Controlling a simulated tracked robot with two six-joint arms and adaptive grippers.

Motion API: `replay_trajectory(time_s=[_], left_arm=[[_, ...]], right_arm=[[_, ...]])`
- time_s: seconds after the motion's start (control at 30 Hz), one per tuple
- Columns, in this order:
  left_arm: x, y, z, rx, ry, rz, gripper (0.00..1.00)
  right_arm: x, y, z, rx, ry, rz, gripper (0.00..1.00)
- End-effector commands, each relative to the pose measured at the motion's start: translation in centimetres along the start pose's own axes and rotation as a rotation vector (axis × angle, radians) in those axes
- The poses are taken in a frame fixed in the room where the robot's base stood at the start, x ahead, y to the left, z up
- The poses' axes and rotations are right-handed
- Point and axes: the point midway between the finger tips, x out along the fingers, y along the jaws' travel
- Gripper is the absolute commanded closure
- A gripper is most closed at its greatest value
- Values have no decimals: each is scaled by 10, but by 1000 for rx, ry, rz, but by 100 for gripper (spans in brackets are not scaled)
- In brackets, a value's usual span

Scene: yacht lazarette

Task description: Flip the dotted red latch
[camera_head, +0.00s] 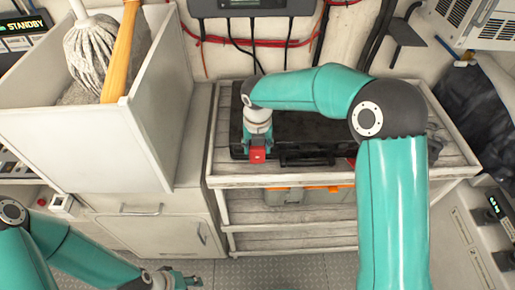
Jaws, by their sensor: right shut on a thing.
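A black case (300,128) lies on the top shelf of the slatted rack, its handle toward me. The red latch (257,155) is at the left part of the case's front edge; its dots are too small to make out clearly. My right gripper (258,146) comes down from above onto this latch and is shut on it, hiding part of it. The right arm arches over the case and covers its right part. My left gripper (180,280) is low at the bottom edge, away from the case, and its fingers are too small and cut off to read.
A white bin (75,140) with a mop and wooden handle stands left of the rack. A cabinet (150,225) is below it. The lower shelf (300,195) holds a grey and orange box. Cables hang on the wall behind.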

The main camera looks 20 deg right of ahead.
Motion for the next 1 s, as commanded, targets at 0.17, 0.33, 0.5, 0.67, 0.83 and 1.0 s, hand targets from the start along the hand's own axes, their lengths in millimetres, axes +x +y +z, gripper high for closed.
replay_trajectory(time_s=[0.17,0.33,0.5,0.67,0.83,1.0], left_arm=[[0,0,0,0,0,0,60],[0,0,0,0,0,0,60],[0,0,0,0,0,0,60],[0,0,0,0,0,0,60],[0,0,0,0,0,0,60],[-1,0,0,0,1,0,60]], right_arm=[[0,0,4,-1,18,-1,85],[0,-1,4,-2,21,-1,85],[0,-1,4,-2,20,-1,85],[0,-1,4,-1,21,-2,27],[0,-1,3,-1,22,-1,25],[-1,0,3,-1,22,-1,25]])
